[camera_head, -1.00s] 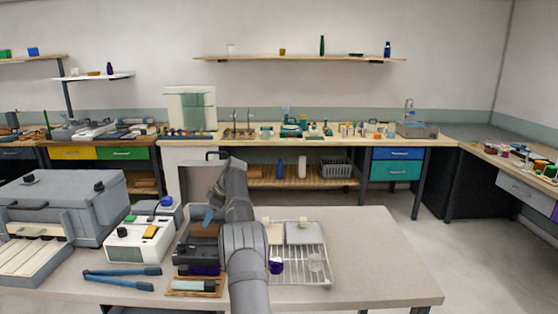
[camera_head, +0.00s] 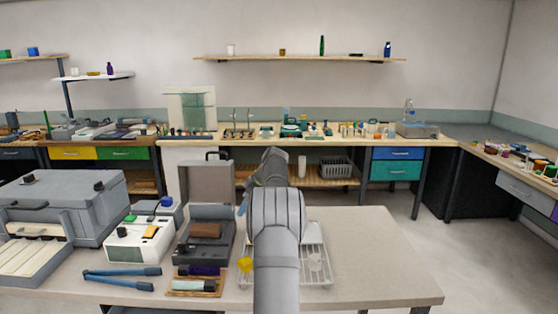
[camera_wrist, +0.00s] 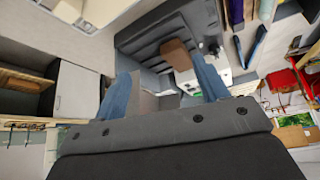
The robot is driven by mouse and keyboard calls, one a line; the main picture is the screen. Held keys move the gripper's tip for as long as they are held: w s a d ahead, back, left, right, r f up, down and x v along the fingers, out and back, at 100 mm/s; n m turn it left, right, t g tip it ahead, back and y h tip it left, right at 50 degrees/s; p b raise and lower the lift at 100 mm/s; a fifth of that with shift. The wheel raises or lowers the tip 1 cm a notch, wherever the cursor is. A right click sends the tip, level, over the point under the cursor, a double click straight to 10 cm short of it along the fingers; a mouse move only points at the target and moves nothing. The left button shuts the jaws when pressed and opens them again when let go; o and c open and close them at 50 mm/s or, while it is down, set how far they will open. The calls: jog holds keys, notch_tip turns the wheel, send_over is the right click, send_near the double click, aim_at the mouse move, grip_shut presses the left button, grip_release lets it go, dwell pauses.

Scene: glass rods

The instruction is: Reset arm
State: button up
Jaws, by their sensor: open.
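My gripper (camera_wrist: 160,85) shows in the wrist view with its two blue fingers spread wide apart and nothing between them. In the head view my arm rises from the front edge over the middle of the table, and the gripper end is mostly hidden behind it. An open grey case (camera_head: 205,240) with a brown block (camera_head: 205,230) inside stands on the table to the left of my arm. The case also shows in the wrist view (camera_wrist: 150,40), beyond the fingers.
A wire rack (camera_head: 316,262) lies partly hidden behind my arm, with a yellow item (camera_head: 245,264) at its left. A white device (camera_head: 138,243), blue-handled tongs (camera_head: 122,272) and a small wooden tray (camera_head: 196,292) lie left. The table's right side (camera_head: 380,255) is clear.

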jog(key=s+d+m+t+h, duration=0.1)
jog(key=s+d+m+h, duration=0.1)
jog(key=s+d+m, duration=0.3)
jog(key=s+d+f+m+t+h, duration=0.1)
jog(key=s+d+m, duration=0.4)
jog(key=d, duration=0.7)
jog(key=s+d+f+m+t+h, duration=0.1)
jog(key=s+d+m+h, duration=0.3)
jog(key=d, duration=0.4)
jog(key=s+m+t, duration=0.1)
jog(key=m, duration=0.1)
jog(key=shift+d+m, duration=0.15)
jog(key=shift+m, duration=0.15)
jog(key=shift+c, duration=0.2)
